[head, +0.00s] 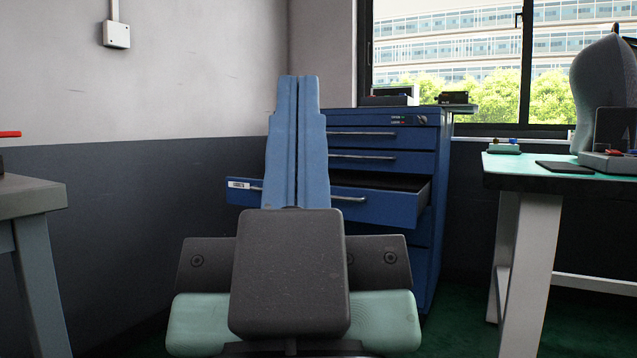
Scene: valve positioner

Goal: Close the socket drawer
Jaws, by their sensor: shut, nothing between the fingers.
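The blue drawer cabinet (425,135) stands against the back wall in the head view. Its third drawer from the top, which I take as the socket drawer (385,208), is pulled out toward me. It has a silver handle and a small white label at its left end, too small to read. Its dark inside shows above the right part of its front. My gripper (298,84), with two long blue fingers, is shut and empty, pointing up and away. It hides the middle of the drawer front. I cannot tell whether it touches the drawer.
The two drawers above (375,148) look shut. A workbench with a teal top (515,165) and pale legs stands at the right, holding a grey rounded object (603,85). Another grey table (28,195) is at the left edge. Green floor shows between the cabinet and right bench.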

